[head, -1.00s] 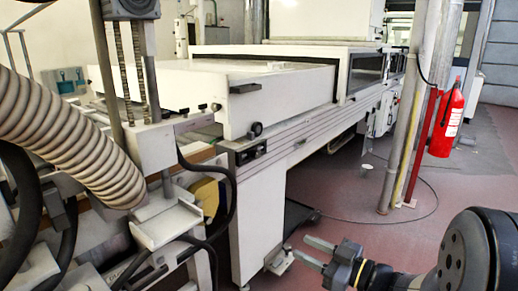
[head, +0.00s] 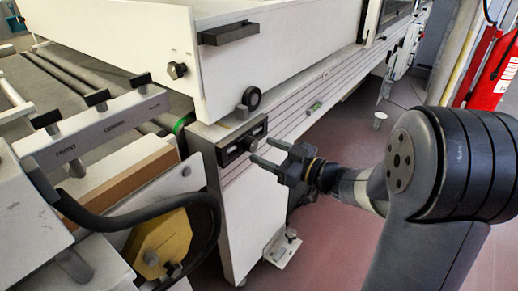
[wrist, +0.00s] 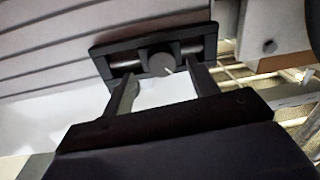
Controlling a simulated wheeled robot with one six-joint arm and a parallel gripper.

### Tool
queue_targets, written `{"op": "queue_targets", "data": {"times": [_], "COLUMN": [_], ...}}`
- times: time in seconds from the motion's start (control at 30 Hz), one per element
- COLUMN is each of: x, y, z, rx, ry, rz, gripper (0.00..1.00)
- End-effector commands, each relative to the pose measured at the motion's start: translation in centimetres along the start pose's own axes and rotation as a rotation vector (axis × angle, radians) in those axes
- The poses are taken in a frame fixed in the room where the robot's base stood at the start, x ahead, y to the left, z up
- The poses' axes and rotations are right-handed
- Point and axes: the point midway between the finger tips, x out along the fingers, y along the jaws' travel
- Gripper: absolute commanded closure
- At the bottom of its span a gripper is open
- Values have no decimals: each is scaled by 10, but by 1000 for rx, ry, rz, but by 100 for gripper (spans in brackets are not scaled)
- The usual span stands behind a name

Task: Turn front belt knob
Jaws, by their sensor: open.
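A dark round knob (head: 249,143) sits on a small black panel (head: 229,156) at the corner of the white machine frame. In the wrist view my gripper (wrist: 164,72) has one finger on each side of the knob. I cannot tell whether the fingers touch it.
A larger black round fitting (head: 250,98) sits just above the panel, and a black handle (head: 229,33) higher up. A labelled plate (head: 95,130) with black knobs stands at the left, near a black hose (head: 110,221). A red extinguisher (head: 495,70) is at the right.

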Motion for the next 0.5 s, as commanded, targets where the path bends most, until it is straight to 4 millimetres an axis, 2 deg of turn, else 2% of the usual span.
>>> {"op": "queue_targets", "data": {"times": [0.03, 0.2, 0.5], "x": [8, 25, 30], "y": [-1, 0, 0], "z": [0, 0, 0], "rx": [-1, -1, 0], "ry": [2, 0, 0], "rz": [-4, -2, 1], "gripper": [43, 43, 43]}}
